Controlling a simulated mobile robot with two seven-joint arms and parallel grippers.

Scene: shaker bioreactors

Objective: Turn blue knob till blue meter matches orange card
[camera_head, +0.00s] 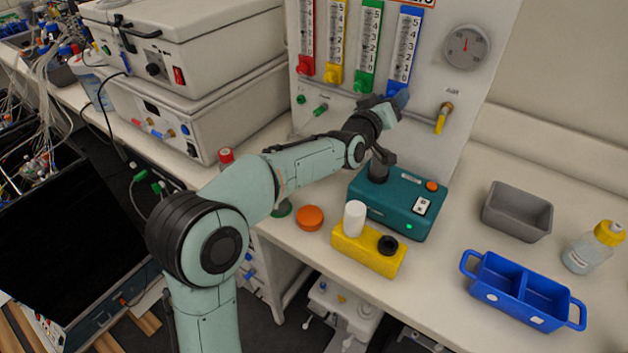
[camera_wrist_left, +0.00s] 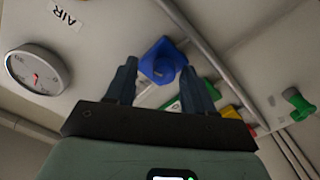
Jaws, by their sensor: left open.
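The blue meter (camera_head: 404,48) is the rightmost of the upright scales on the white panel, marked with numbers from 0 to 5. The blue knob (camera_wrist_left: 163,62) shows in the left wrist view, in front of my left gripper (camera_wrist_left: 160,78). My left gripper is open, with one finger on each side of the knob's near side; I cannot tell whether they touch it. In the head view my left gripper (camera_head: 399,99) is at the foot of the blue meter and largely hides the knob. The meter's level is too small to read.
Red, yellow and green meters (camera_head: 370,45) stand left of the blue one. A round gauge (camera_head: 466,47) and a yellow valve (camera_head: 443,118) are to the right. A teal device (camera_head: 385,207), grey bin (camera_head: 517,212) and blue tray (camera_head: 523,291) stand on the bench below.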

